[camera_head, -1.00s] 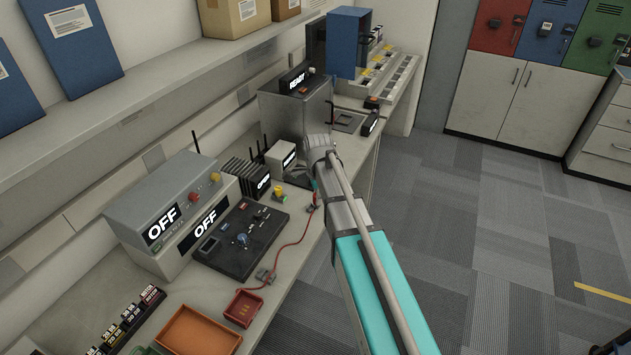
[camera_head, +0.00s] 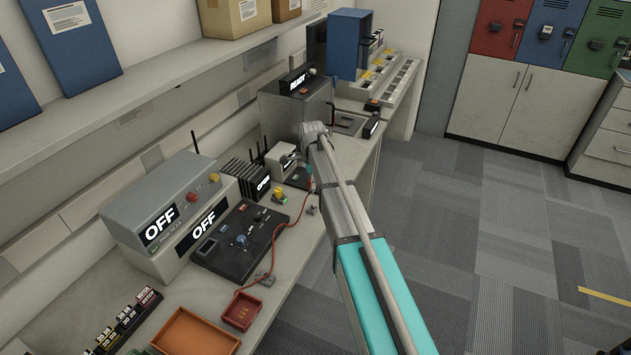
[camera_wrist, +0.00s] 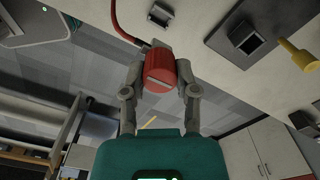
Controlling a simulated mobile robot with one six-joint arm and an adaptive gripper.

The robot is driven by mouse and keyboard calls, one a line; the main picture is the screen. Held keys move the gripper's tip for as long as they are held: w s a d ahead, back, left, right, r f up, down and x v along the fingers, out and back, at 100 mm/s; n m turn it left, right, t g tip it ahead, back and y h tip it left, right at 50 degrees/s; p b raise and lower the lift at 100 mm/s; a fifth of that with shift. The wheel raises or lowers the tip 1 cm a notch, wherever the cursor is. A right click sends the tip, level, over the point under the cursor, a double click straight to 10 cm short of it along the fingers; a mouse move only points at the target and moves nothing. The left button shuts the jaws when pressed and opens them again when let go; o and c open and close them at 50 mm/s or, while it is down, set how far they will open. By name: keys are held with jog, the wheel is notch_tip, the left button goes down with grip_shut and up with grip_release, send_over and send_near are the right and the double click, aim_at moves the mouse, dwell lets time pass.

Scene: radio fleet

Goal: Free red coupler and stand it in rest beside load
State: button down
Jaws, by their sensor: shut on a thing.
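The red coupler (camera_wrist: 160,80) is held between the two fingers of my gripper (camera_wrist: 160,62) in the wrist view. A red cable (camera_wrist: 122,22) runs from it to the top of that view. An empty grey bracket (camera_wrist: 160,13) shows beyond the coupler. A square grey socket on a dark plate (camera_wrist: 251,42) lies right of it. A black finned box marked OPEN (camera_head: 258,184) stands left of my gripper; I cannot tell if it is the load.
A grey instrument marked OFF (camera_head: 165,205) and the black control panel (camera_head: 240,243) stand on the bench. A yellow part (camera_wrist: 299,56) is right of the coupler. A red tray (camera_head: 242,311) and orange tray (camera_head: 195,335) lie nearer. The floor right of the bench is clear.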

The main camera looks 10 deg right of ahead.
jog(key=shift+f, duration=0.1)
jog(key=shift+f+b, duration=2.8)
jog(key=shift+b, duration=0.05)
jog(key=shift+a+f+b, duration=0.1)
jog(key=shift+f+b, duration=1.8)
dwell(0.3)
jog(key=shift+c, duration=1.5)
grip_release()
jog(key=shift+r, duration=0.2)
notch_tip(320, 180, up, 9)
jog(key=p, duration=0.9)
jog(key=shift+r+p, duration=0.1)
jog(key=shift+p, duration=0.2)
